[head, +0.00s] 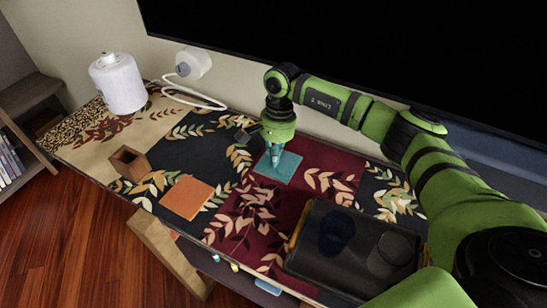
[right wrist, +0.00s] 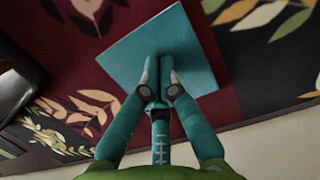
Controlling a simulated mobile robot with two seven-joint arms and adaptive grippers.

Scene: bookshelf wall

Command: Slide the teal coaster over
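The teal coaster (head: 290,168) is a flat square lying on the patterned table cover, near the middle of the table. It also shows in the right wrist view (right wrist: 192,42). My right gripper (head: 275,163) points down over the coaster, its teal fingers drawn together with nothing seen between them. In the right wrist view the fingertips (right wrist: 158,80) overlap the coaster's face; whether they press on it I cannot tell. My left gripper is not in view.
An orange square (head: 187,198) lies to the left, near a wooden holder (head: 130,163). A dark tray (head: 315,265) with dark round items stands at front right. A white cylinder (head: 120,85) and a corded white device (head: 193,62) stand back left.

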